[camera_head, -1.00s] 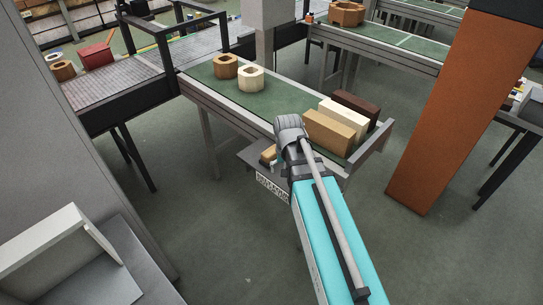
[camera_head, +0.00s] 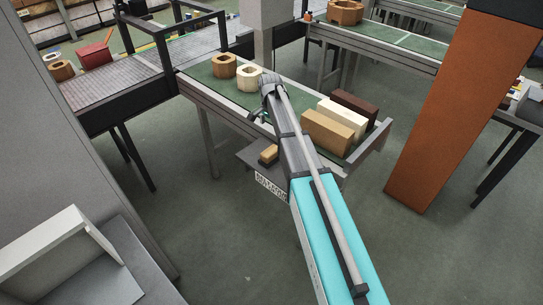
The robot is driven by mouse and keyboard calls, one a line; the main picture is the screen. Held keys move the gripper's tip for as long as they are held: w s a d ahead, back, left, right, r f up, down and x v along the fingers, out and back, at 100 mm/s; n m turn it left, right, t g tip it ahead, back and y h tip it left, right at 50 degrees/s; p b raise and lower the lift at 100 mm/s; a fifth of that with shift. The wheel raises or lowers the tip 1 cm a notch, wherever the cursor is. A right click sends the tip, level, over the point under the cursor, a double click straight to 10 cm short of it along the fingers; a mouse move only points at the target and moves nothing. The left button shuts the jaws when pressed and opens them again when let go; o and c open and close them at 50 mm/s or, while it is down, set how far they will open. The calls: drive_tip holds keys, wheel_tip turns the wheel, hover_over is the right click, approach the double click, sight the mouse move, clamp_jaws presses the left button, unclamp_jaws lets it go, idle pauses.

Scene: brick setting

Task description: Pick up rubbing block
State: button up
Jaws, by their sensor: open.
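A small tan block with a darker side, which looks like the rubbing block (camera_head: 268,154), lies on a small grey side shelf (camera_head: 249,155) at the front of the green conveyor. My gripper (camera_head: 257,116) is open, at the end of my arm, above the conveyor's near edge. In the picture it is above the block and apart from it. My wrist hides part of the gripper, so the fingers show only partly.
Tan, cream and dark brown bricks (camera_head: 355,107) stand on the conveyor (camera_head: 290,102) right of my arm. Two hollow blocks (camera_head: 249,77) sit farther back on it. An orange-brown pillar (camera_head: 430,110) stands at right. Open floor lies in front.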

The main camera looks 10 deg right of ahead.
sight(270, 150)
drive_tip(key=shift+f, duration=0.15)
wheel_tip(270, 150, down, 8)
drive_tip(key=b, duration=0.8)
drive_tip(key=shift+f+b, duration=0.15)
drive_tip(key=shift+b, duration=0.2)
drive_tip(key=shift+f, duration=0.1)
drive_tip(key=shift+w+f+b, duration=0.1)
drive_tip(key=shift+f+b, duration=2.4)
drive_tip(key=shift+b, duration=0.1)
drive_tip(key=c, duration=1.3)
drive_tip(key=shift+r, duration=0.2)
drive_tip(key=shift+c, duration=0.2)
